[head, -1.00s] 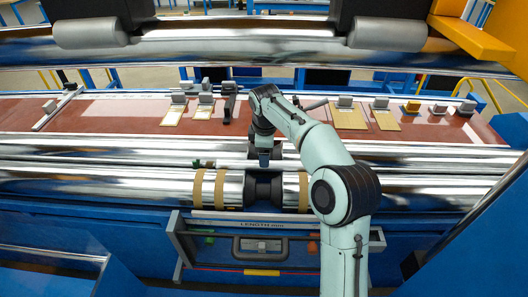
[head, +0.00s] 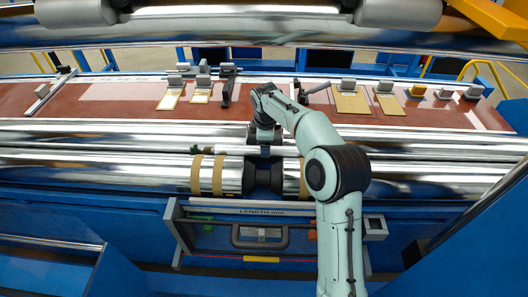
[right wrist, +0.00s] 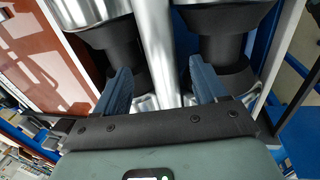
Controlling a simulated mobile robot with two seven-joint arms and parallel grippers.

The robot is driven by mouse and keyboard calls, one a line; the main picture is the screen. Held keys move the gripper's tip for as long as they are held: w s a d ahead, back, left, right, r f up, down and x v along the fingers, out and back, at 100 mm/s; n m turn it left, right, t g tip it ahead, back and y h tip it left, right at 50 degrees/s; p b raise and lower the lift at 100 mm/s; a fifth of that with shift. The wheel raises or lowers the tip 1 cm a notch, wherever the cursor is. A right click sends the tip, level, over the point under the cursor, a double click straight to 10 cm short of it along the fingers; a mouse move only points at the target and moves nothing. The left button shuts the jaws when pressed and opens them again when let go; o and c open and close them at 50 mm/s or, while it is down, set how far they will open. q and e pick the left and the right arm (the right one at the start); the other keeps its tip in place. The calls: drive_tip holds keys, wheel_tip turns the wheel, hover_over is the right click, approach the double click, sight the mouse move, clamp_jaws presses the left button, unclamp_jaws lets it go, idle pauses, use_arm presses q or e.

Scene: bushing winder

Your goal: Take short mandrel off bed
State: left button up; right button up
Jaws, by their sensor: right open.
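I cannot tell for sure which part is the short mandrel. In the head view a thin pale rod (head: 215,150) with a green end lies along the rollers and runs behind my right gripper. Below it is a chrome cylinder (head: 231,176) with tan bands and a black neck (head: 263,176). My right gripper (head: 265,150) points down over the rod and neck. In the right wrist view its two blue-grey fingers (right wrist: 162,92) are spread apart, with a bright metal bar (right wrist: 154,45) between them and dark necks to either side. My left gripper is out of view.
A brown-red table (head: 130,97) with small pads and blocks runs behind the rollers. A large roller (head: 230,35) crosses overhead. In front, a frame marked LENGTH (head: 250,211) with a handle hangs on the blue machine side.

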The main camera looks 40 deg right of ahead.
drive_tip(key=f, duration=0.4)
drive_tip(key=shift+w+f, duration=0.15)
drive_tip(key=shift+w, duration=0.25)
clamp_jaws()
